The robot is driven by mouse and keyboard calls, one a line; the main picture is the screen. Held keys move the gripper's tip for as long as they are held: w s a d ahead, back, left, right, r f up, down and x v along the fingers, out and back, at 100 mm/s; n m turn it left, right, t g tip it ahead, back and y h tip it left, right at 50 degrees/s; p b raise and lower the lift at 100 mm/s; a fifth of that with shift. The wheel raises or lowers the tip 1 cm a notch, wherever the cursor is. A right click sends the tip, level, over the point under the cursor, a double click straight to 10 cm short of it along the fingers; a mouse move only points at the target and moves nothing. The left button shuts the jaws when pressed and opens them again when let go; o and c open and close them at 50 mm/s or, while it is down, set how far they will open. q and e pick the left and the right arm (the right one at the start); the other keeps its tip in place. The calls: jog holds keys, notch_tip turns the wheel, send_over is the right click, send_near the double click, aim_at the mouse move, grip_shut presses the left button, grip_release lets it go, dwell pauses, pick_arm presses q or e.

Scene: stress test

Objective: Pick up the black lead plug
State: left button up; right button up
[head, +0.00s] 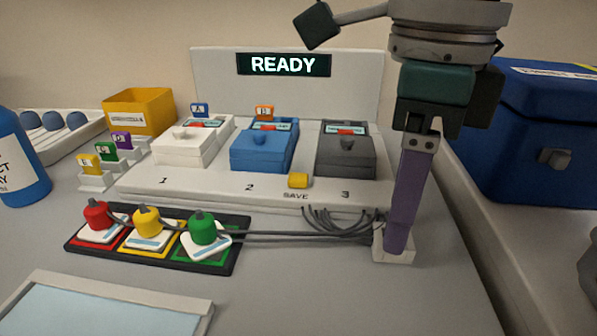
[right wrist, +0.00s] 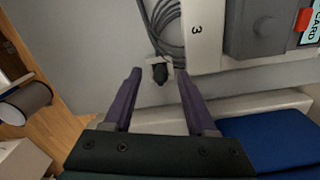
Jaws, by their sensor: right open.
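The black lead plug (right wrist: 160,74) shows in the right wrist view, standing in a small white holder whose base (head: 394,257) shows in the head view. The plug itself is hidden behind my gripper in the head view. My right gripper (head: 397,248) points down over the holder, its purple fingers seen edge-on. In the right wrist view, its two fingers (right wrist: 158,80) are apart, with the plug between their tips and a gap on each side. It holds nothing. My left gripper is not in view.
Grey leads (head: 335,222) run from the holder towards the tray (head: 236,262) with red, yellow and green plugs. The tester (head: 345,200) with three bays stands behind. A blue case (head: 540,135) is at right. The front right table is clear.

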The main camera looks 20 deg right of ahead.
jog(key=shift+c, duration=0.3)
grip_shut()
dwell(0.3)
